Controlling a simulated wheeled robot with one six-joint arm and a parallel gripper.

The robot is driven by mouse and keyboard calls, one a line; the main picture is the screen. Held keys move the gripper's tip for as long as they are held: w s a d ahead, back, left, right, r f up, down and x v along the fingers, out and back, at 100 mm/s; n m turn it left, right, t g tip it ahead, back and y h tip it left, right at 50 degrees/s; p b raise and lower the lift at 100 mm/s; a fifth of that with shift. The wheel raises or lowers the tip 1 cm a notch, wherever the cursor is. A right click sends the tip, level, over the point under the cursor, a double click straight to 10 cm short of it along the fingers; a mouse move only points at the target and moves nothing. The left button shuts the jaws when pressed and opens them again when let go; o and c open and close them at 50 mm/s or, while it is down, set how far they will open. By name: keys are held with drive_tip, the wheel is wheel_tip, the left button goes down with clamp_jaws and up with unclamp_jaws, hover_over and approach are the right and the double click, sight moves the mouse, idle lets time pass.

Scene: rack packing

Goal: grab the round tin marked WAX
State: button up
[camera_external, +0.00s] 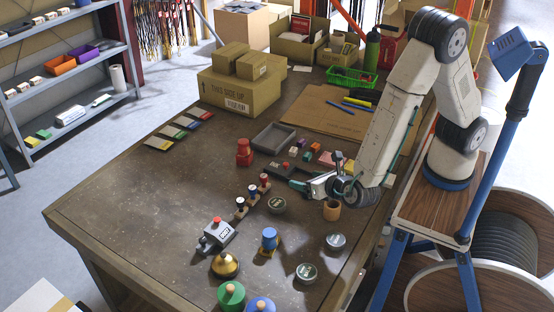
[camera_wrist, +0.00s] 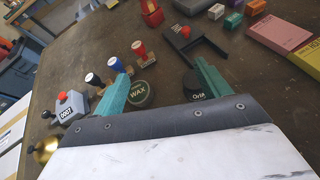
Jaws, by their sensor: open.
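The round tin marked WAX (camera_wrist: 138,94) has a dark green lid with pale lettering. It stands on the table beside a row of stamps. In the wrist view it is between my finger lines, close to the left finger, which hides part of its left edge. It appears to be the tin (camera_external: 277,205) in the external view, where its lettering is too small to read. My gripper (camera_wrist: 161,68) has its teal fingers spread with nothing held. In the external view my gripper (camera_external: 308,186) is up and right of that tin, apart from it.
A dark round tin (camera_wrist: 195,86) is partly behind the right finger. Three stamps (camera_wrist: 117,64) stand left of the WAX tin. A black tray-like frame (camera_wrist: 193,42) lies beyond. Two more tins (camera_external: 336,242) (camera_external: 307,272) stand nearer the front.

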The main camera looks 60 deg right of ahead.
sight(279, 203)
drive_tip(key=s+a+f+n+y, duration=0.1)
drive_tip(key=a, duration=0.1)
drive_tip(key=s+a+f+n+y, duration=0.1)
drive_tip(key=a+f, duration=0.1)
drive_tip(key=s+a+f+n, duration=0.1)
drive_tip(key=n, duration=0.1)
drive_tip(key=shift+a+f+t+y, duration=0.3)
drive_tip(key=shift+a+f+y, duration=0.05)
drive_tip(key=shift+a+y, duration=0.05)
drive_tip(key=x, duration=1.1)
drive_tip(key=shift+w+a+f, duration=0.2)
drive_tip(key=shift+w+f, duration=0.05)
drive_tip(key=shift+w, duration=0.1)
drive_tip(key=c, duration=1.1)
